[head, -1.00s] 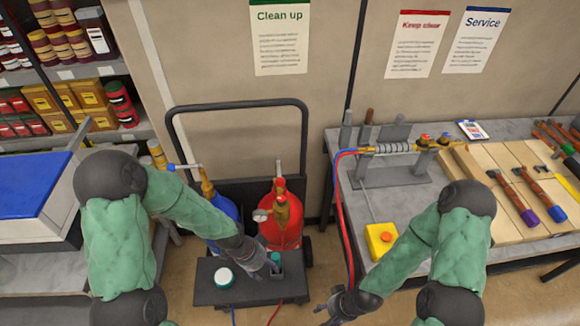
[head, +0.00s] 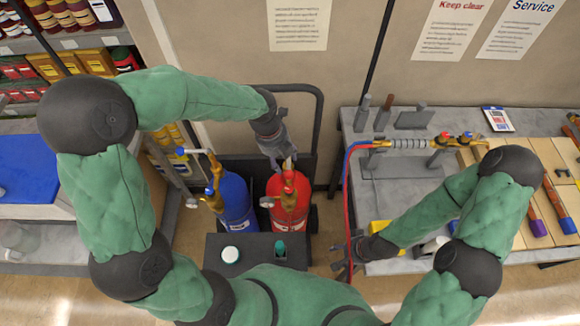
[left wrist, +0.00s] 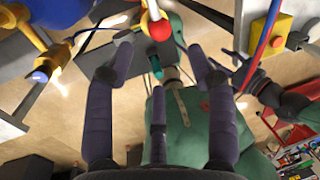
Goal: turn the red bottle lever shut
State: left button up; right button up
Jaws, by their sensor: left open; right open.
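The red bottle (head: 286,207) stands upright on the cart, with a brass valve on top. A small pale lever (head: 289,164) shows at its top, partly hidden by my left gripper. My left gripper (head: 285,157) is open, directly above and behind the bottle top. In the left wrist view, the spread fingers (left wrist: 160,70) point toward a red valve part (left wrist: 158,28) with a pale piece beyond it, and nothing is between them. Whether a finger touches the lever I cannot tell. My right gripper (head: 344,258) is open and empty by the bench's left edge, near the red hose.
The cart handle (head: 318,110) rises behind. The bench (head: 365,195) with a brass manifold (head: 410,143) is to the right.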

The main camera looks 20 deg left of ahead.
aim_at(288, 173)
pick_arm(q)
jog(key=f, duration=0.3)
jog(key=d+f, duration=0.1)
jog(key=f, duration=0.2)
jog(key=w+f, duration=0.1)
jog(key=f, duration=0.2)
jog(key=shift+d+f+b, duration=0.15)
jog(key=shift+d+b, duration=0.15)
jog(key=shift+s, duration=0.1)
grip_shut()
